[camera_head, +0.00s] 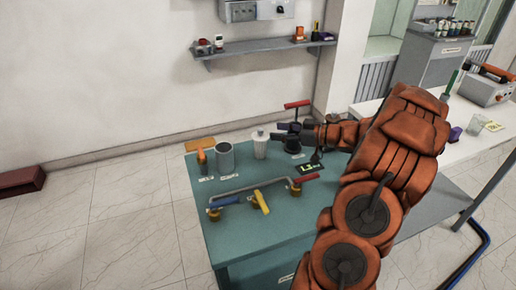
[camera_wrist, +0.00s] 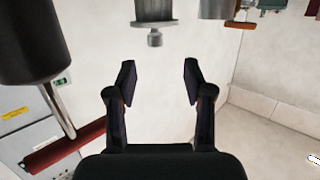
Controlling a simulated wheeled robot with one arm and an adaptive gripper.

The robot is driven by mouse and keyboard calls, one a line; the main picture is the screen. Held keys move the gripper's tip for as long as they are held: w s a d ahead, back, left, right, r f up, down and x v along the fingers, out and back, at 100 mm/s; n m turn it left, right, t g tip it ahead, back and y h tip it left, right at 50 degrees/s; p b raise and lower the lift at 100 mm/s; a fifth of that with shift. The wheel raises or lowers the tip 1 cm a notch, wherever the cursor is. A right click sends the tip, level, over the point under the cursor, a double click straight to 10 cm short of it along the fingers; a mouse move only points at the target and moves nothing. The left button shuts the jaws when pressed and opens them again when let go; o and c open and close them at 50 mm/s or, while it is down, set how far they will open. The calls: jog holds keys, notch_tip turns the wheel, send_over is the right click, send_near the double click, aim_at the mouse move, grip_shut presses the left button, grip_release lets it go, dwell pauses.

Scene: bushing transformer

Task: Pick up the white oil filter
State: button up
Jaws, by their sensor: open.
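The white oil filter (camera_head: 260,146), a pale cylinder with a small knob on top, stands upright on the teal table (camera_head: 225,236). In the wrist view, which looks upside down, what appears to be the same filter (camera_wrist: 154,12) hangs at the top middle, grey in shade, its knob pointing down. My gripper (camera_head: 284,131) is just right of the filter in the head view. In the wrist view my gripper (camera_wrist: 158,82) is open and empty, with the filter beyond its fingertips, roughly in line with the gap. The exact distance is hard to tell.
A grey cylinder (camera_head: 224,158) and an orange-handled tool (camera_head: 202,161) stand left of the filter. A red-handled device (camera_head: 297,105) is close by my gripper and shows large at left in the wrist view (camera_wrist: 30,40). Pipes with coloured valves (camera_head: 260,203) lie in front.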

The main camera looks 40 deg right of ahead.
aim_at(261, 129)
jog(key=shift+d+f+p+x, duration=0.15)
jog(key=shift+p+x, duration=0.55)
jog(key=shift+x, duration=1.25)
jog(key=shift+d+f+p+x, duration=0.15)
jog(key=shift+p+x, duration=0.55)
jog(key=shift+x, duration=1.25)
grip_shut()
